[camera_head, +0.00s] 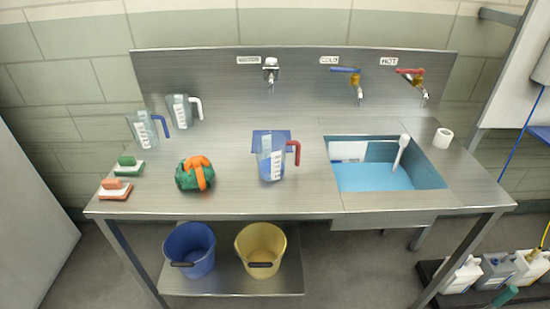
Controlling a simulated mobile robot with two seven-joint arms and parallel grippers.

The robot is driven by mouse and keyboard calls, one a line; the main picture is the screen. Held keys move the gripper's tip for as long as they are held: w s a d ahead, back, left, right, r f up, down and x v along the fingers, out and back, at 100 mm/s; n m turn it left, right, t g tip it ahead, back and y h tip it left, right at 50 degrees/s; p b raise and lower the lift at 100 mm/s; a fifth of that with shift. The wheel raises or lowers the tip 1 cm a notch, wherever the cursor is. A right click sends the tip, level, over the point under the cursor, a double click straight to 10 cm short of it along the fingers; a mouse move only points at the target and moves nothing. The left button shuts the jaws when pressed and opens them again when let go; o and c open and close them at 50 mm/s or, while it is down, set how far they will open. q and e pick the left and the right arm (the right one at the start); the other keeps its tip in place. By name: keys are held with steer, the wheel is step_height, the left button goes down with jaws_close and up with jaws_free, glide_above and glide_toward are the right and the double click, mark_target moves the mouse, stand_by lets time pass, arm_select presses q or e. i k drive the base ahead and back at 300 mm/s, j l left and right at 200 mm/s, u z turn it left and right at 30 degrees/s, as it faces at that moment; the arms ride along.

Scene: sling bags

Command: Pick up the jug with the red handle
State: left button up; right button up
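The jug with the red handle (270,161) stands upright near the middle of the steel counter, left of the sink. It is clear with white markings, and its red handle (294,152) points right. A blue flat patch (284,136) lies at or just behind it; I cannot tell exactly how they touch. A jug with a blue handle (142,131) and a jug with a white handle (179,111) stand at the back left. Neither of my grippers shows in the head view.
The counter (330,205) holds a green and orange bundle (195,174), scrubbing brushes (116,188) at left, a sink (385,178) and a white roll (442,138). Taps (271,70) line the back panel. A blue bucket (190,249) and a yellow bucket (260,250) stand below.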

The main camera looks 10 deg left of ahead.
mark_target(279, 157)
steer(key=i+l+u, duration=0.2)
steer(key=l, duration=0.15)
steer(key=i+l+u, duration=0.2)
steer(key=l, duration=0.15)
steer(key=l+u, duration=0.2)
steer(key=l, duration=0.2)
steer(key=i+l+u, duration=0.2)
steer(key=l, duration=0.2)
steer(key=l+u, duration=0.25)
steer(key=l, duration=0.2)
